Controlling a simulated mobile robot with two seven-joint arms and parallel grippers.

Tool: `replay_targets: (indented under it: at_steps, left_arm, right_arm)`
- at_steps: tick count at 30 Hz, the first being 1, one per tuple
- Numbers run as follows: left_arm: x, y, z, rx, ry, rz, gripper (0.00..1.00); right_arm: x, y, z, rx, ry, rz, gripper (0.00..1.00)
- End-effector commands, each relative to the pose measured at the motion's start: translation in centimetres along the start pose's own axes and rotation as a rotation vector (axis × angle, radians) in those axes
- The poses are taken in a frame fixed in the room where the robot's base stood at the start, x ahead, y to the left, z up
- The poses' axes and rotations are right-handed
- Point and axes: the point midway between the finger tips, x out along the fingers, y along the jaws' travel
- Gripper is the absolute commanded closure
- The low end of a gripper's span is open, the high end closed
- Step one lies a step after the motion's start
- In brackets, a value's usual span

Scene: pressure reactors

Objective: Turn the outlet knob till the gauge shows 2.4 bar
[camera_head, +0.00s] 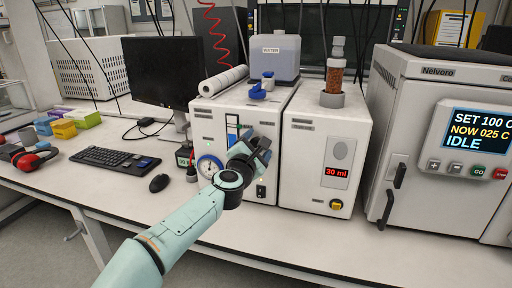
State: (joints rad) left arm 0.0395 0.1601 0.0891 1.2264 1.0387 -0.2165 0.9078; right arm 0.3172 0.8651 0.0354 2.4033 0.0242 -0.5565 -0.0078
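A round white gauge (210,167) with a blue rim is on the front of the left white unit (207,126). Its needle is visible, but the reading is too small to tell. My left gripper (257,147) is in front of this unit, to the right of the gauge and a little higher. Its dark fingers are seen at an angle, and I cannot tell whether they are open or shut or touch the panel. I cannot make out the outlet knob; the gripper and wrist hide part of the panel. My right gripper is not in view.
A second white unit (318,136) with a red "30 ml" display stands to the right. A large reactor (409,110) with a handle is farther right. The bench front is clear.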

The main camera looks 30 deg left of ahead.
Motion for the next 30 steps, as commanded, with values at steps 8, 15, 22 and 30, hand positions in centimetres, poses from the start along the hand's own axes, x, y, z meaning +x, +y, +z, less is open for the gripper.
replay_targets:
  at_steps: [8, 15, 22, 30]
  left_arm:
    - [-2.3, 0.0, -0.1, -0.001, -0.001, 0.001, 0.28]
    - [-7.5, 0.0, 0.0, 0.001, -0.002, 0.001, 0.28]
    - [-11.7, 0.0, 0.1, -0.001, -0.002, 0.0, 0.28]
    - [-13.4, 0.0, 0.0, -0.001, -0.001, 0.0, 0.28]
  right_arm:
    - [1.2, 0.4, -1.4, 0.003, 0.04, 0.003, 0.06]
    - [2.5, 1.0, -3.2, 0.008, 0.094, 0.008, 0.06]
    - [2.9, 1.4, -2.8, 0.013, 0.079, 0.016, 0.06]
    - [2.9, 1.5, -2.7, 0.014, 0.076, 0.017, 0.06]
